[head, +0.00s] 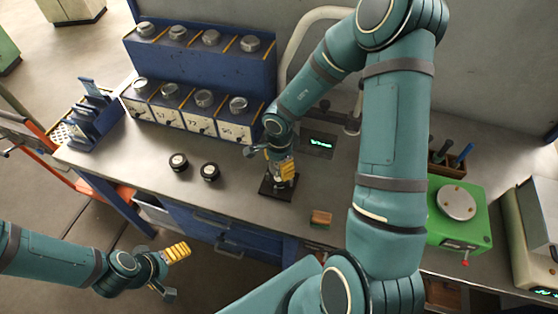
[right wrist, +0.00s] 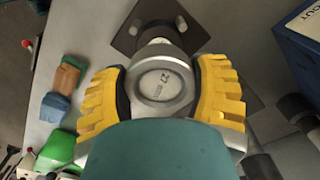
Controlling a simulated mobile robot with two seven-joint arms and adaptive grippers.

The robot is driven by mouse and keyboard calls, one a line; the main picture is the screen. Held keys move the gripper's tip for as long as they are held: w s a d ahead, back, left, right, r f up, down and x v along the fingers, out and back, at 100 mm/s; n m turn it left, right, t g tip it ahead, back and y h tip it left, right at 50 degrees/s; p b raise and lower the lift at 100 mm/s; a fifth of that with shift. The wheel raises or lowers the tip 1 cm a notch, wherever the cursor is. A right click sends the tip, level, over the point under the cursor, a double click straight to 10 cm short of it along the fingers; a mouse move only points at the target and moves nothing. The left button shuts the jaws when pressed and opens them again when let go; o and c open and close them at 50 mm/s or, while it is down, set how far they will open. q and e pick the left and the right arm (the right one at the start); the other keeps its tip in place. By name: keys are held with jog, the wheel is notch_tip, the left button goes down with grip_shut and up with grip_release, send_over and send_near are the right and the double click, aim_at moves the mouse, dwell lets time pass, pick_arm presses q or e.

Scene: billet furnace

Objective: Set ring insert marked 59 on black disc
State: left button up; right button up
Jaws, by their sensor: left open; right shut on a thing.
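My right gripper (head: 286,170) is shut on a silver round piece (right wrist: 160,84) just above a dark square plate (head: 268,187). In the right wrist view the yellow fingers grip the piece from both sides. Its face carries a small marking that looks like 27 but is hard to read. The dark plate also shows there (right wrist: 127,40), with a metal part partly hidden. My left gripper (head: 174,272) is open and empty, low in front of the bench. I cannot make out a 59 for certain.
A blue two-tier rack (head: 200,68) holds several silver pieces, with numbered labels on the lower tier. A blue stand (head: 92,115) is at the left. An orange-brown block (head: 321,218) and a green machine (head: 459,225) are at the right. The bench front left is clear.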

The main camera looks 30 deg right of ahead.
aim_at(279, 174)
jog(key=shift+f+b, duration=1.3)
jog(key=shift+f, duration=0.5)
jog(key=shift+p, duration=1.3)
jog(key=shift+f, duration=0.55)
dwell(0.3)
jog(key=o, duration=1.1)
jog(key=shift+c, duration=0.2)
jog(key=shift+r, duration=5.5)
jog(key=shift+s, duration=0.1)
